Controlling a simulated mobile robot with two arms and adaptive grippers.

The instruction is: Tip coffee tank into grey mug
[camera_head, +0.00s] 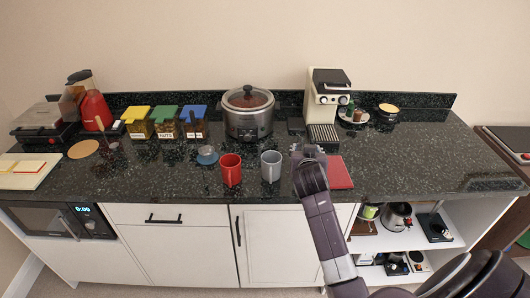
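The grey mug (271,167) stands upright on the dark counter, just right of a red mug (231,170). My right gripper (303,151) is just right of the grey mug, low over the counter in front of the coffee machine (326,97). My wrist covers much of the gripper, so its fingers and anything between them cannot be made out. I cannot clearly pick out the coffee tank. My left gripper is not in view.
A red mat (339,173) lies right of my gripper. A slow cooker (248,112) stands behind the mugs. Lidded jars (166,123), a red blender (95,110) and a grill (40,118) are at left.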

